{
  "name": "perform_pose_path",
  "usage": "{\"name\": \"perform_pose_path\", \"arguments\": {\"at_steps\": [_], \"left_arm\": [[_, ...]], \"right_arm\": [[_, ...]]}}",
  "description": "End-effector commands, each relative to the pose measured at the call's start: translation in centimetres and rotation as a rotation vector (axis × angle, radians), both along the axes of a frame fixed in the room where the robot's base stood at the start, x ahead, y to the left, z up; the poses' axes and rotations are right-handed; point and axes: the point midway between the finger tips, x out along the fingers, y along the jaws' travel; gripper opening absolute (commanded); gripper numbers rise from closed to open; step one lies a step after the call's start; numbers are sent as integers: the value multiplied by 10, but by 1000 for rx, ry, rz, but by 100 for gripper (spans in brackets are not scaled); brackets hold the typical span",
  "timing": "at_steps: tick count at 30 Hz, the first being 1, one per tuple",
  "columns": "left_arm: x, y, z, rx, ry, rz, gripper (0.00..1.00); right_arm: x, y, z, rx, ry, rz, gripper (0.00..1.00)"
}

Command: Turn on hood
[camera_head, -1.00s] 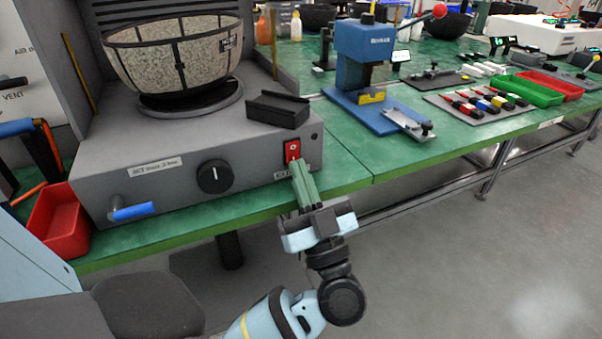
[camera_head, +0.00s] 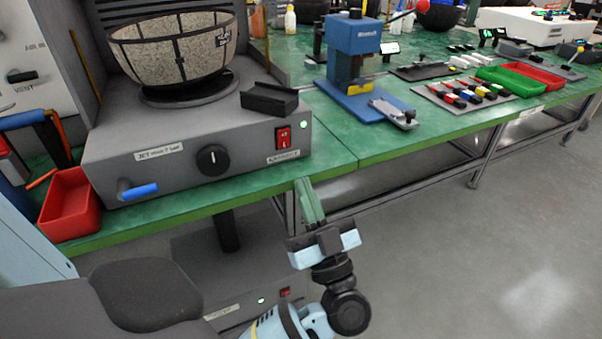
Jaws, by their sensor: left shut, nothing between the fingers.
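The hood unit is a grey box (camera_head: 130,170) on the green bench. On its front are a red rocker switch (camera_head: 283,137) at the right, a black knob (camera_head: 212,160) in the middle and a blue-handled lever (camera_head: 138,191) at the left. A small green light (camera_head: 303,125) glows beside the switch. My left gripper (camera_head: 304,184) has green fingers and is shut and empty. It is below and slightly right of the switch, apart from it, in front of the bench edge. My right gripper is not in view.
A speckled bowl (camera_head: 170,55) and a black tray-like block (camera_head: 269,99) rest on the unit. A red bin (camera_head: 70,205) stands at its left. A blue press (camera_head: 352,60) and green and red trays (camera_head: 512,80) (camera_head: 535,77) are farther right. Open floor lies at the right.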

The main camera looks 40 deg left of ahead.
Motion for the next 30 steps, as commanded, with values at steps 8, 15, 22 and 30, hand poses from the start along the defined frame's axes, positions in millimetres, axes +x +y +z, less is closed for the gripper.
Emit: {"name": "perform_pose_path", "arguments": {"at_steps": [8, 15, 22, 30], "left_arm": [[-12, -29, -41, 0, 2, 1, 0], [-16, -38, -54, 0, -2, 1, 0], [-16, -39, -55, 0, -2, 1, 0], [-16, -39, -55, 0, -2, 1, 0]], "right_arm": [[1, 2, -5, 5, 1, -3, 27], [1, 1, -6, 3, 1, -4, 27], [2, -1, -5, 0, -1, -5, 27], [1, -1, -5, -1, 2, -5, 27]]}}
